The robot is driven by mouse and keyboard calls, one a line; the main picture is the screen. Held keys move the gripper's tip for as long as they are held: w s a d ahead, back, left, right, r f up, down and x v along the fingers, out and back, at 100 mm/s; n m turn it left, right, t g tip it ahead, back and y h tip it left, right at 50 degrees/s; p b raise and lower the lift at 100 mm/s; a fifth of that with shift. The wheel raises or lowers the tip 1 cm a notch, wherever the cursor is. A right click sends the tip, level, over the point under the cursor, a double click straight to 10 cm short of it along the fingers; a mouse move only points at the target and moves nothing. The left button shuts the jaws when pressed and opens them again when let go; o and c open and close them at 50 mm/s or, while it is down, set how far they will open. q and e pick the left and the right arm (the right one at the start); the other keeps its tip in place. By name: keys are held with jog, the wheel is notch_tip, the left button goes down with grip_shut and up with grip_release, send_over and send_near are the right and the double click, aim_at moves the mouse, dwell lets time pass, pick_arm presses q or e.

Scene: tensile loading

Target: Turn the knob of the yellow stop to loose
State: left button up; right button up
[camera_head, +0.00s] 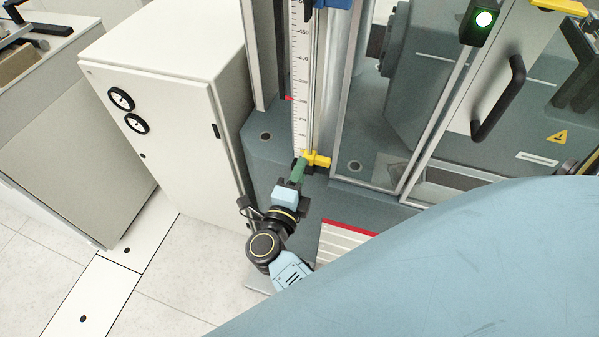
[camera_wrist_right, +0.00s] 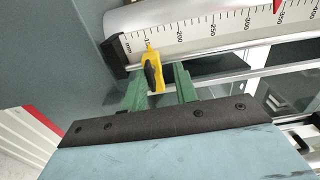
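The yellow stop (camera_head: 318,159) sits low on the vertical rail beside the white ruler scale (camera_head: 301,90). In the right wrist view the yellow stop (camera_wrist_right: 155,58) shows near the low end of the scale, with a dark knob (camera_wrist_right: 150,76) facing my gripper. My right gripper (camera_head: 299,168) is at the stop. In the wrist view its green fingers (camera_wrist_right: 163,84) are apart, with the knob between their tips, closer to the left finger. Whether a finger touches it I cannot tell. My left gripper is not in view.
A white cabinet (camera_head: 165,85) with two round gauges stands to the left. A glazed guard door with a black handle (camera_head: 499,98) is to the right. A red-edged striped panel (camera_head: 340,243) lies below. A red marker (camera_wrist_right: 277,5) shows higher on the scale.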

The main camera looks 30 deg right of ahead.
notch_tip(320, 180, up, 9)
jog(key=p, duration=0.7)
jog(key=shift+f, duration=0.2)
